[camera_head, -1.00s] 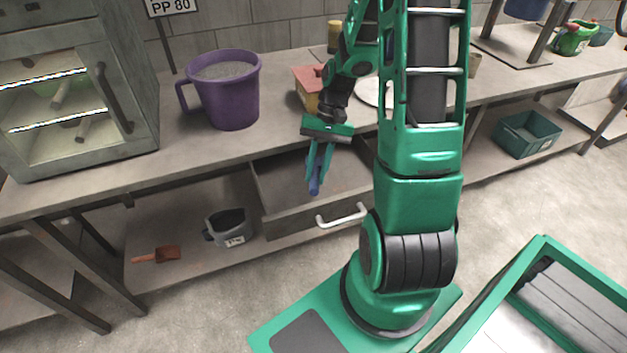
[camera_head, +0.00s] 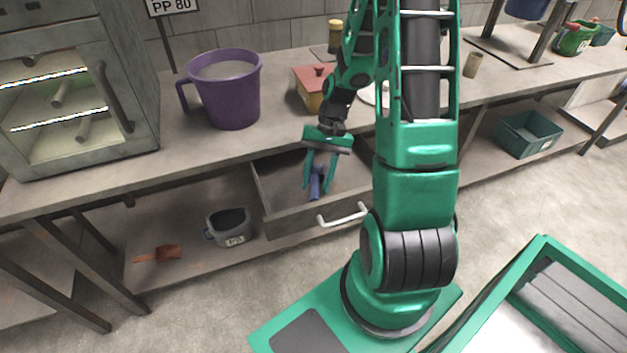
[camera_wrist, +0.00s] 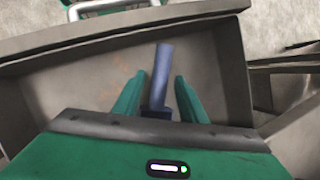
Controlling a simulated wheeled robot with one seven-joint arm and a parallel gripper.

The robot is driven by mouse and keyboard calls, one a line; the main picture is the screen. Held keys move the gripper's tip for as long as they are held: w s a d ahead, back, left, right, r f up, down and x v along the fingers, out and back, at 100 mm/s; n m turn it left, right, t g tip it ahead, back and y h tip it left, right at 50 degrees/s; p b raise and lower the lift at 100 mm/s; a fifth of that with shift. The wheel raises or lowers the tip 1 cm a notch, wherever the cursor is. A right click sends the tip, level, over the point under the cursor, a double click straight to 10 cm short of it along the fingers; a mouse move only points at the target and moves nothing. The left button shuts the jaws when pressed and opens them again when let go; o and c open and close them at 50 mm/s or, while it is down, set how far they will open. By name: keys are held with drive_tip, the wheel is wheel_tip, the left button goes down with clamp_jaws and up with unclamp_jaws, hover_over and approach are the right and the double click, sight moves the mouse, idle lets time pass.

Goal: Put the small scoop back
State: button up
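A small blue scoop (camera_head: 315,186) is in the open drawer (camera_head: 290,218) under the counter. In the wrist view the blue scoop (camera_wrist: 161,75) points its long handle away from me, and its near end is partly hidden by my gripper. My gripper (camera_head: 318,189) reaches down into the drawer with its fingers spread. In the wrist view the fingers of my gripper (camera_wrist: 160,88) stand on either side of the scoop, with a gap on each side. The scoop appears to lie on the drawer floor.
A purple mug (camera_head: 228,92) and a red-lidded box (camera_head: 312,90) stand on the counter above. A grey container (camera_head: 229,226) and an orange scoop (camera_head: 160,254) are on the lower shelf.

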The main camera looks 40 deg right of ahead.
drive_tip(key=v, duration=1.2)
drive_tip(key=s+a+r+h, duration=0.1)
drive_tip(key=s+r, duration=0.2)
drive_tip(key=s, duration=0.3)
drive_tip(key=s+r+t+h, duration=0.1)
drive_tip(key=s+r+h, duration=0.1)
drive_tip(key=s, duration=0.5)
drive_tip(key=s+a+r+n+t+h, duration=0.1)
drive_tip(key=s+r, duration=0.4)
drive_tip(key=s, duration=0.1)
drive_tip(key=shift+s+a, duration=0.35)
drive_tip(key=shift+a, duration=0.05)
drive_tip(key=shift+w+f+h, duration=0.25)
drive_tip(key=shift+w+h, duration=0.05)
drive_tip(key=shift+w, duration=0.3)
